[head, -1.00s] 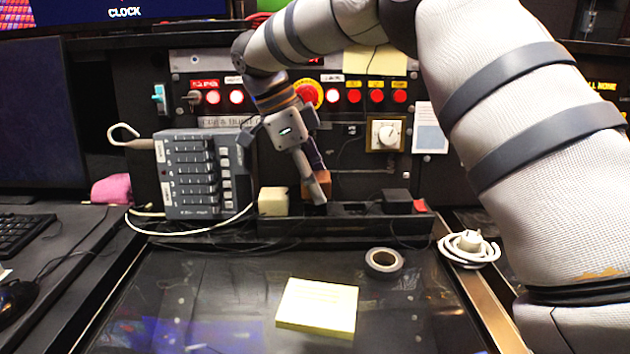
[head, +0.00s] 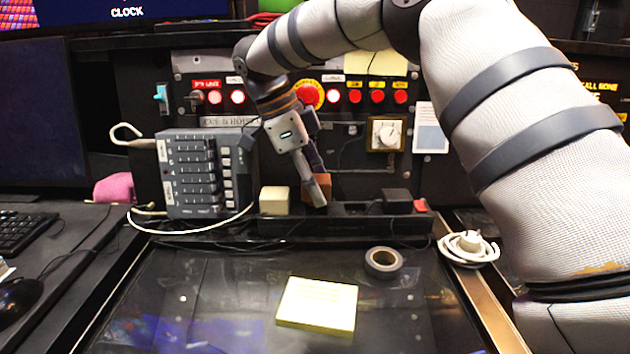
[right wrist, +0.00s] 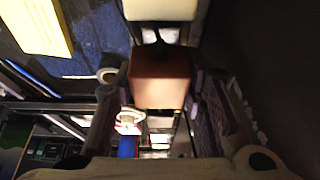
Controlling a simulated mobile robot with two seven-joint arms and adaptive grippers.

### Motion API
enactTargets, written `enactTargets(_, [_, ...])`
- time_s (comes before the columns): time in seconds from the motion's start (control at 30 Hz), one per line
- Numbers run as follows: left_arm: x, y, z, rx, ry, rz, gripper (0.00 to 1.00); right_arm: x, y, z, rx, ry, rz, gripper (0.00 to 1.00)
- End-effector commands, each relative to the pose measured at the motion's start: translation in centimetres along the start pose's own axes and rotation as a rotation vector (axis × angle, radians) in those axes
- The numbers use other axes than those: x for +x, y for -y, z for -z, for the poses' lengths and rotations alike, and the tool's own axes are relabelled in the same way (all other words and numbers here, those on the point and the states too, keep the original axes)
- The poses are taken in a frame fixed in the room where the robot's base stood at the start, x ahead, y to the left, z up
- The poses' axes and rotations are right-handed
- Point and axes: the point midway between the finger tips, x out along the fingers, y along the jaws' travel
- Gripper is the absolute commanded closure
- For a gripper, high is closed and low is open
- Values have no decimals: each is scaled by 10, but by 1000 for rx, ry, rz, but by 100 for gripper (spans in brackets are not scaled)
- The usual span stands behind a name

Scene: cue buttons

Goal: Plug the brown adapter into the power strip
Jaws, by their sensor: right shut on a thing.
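The brown adapter (head: 321,187) is a small block at the back of the bench, partly hidden by a finger of my right gripper (head: 318,190). My right gripper points down and is shut on it. In the right wrist view the brown adapter (right wrist: 160,80) sits between the two fingers. The long black power strip (head: 345,228) lies directly below it, with a cream adapter (head: 274,201) to the left and a black adapter (head: 397,201) to the right. The adapter's underside is hidden, so I cannot tell whether it is seated. My left gripper is out of view.
A grey slider box (head: 200,172) stands left of the strip with a white cable. A panel of red buttons (head: 354,96) rises behind. In front lie a tape roll (head: 383,262), a yellow note pad (head: 317,305) and a coiled white cord (head: 468,248).

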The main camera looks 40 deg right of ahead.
Motion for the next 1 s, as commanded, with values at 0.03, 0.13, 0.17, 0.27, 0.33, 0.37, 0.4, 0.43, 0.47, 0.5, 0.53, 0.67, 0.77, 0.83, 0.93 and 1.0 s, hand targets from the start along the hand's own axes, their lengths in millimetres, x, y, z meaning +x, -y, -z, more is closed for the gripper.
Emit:
enactTargets(0.03, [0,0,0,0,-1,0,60,1,0,0,0,0,0,95])
enactTargets(0.13, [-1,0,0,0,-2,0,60,4,0,-1,1,0,0,95])
enactTargets(0.17, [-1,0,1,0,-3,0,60,4,0,-2,1,0,0,95])
enactTargets(0.27, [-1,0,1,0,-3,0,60,7,0,-3,0,0,1,95])
enactTargets(0.33, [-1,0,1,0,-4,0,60,9,0,-4,0,1,1,95])
enactTargets(0.37, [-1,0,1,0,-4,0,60,10,0,-4,0,1,1,95])
enactTargets(0.4, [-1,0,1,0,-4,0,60,11,0,-5,0,1,1,95])
enactTargets(0.43, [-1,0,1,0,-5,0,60,12,0,-5,0,1,1,95])
enactTargets(0.47, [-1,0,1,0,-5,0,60,13,0,-5,0,1,1,95])
enactTargets(0.5, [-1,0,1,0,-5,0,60,14,0,-6,0,1,1,95])
enactTargets(0.53, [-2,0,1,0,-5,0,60,15,0,-6,0,1,1,95])
enactTargets(0.67, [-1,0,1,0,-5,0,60,16,0,-7,0,0,1,44])
enactTargets(0.77, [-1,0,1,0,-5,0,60,16,0,-7,0,0,1,39])
enactTargets(0.83, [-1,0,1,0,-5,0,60,16,0,-7,0,0,1,39])
enactTargets(0.93, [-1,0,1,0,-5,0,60,16,0,-7,0,0,0,39])
enactTargets(1.0, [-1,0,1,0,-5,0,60,14,0,-7,0,0,1,39])
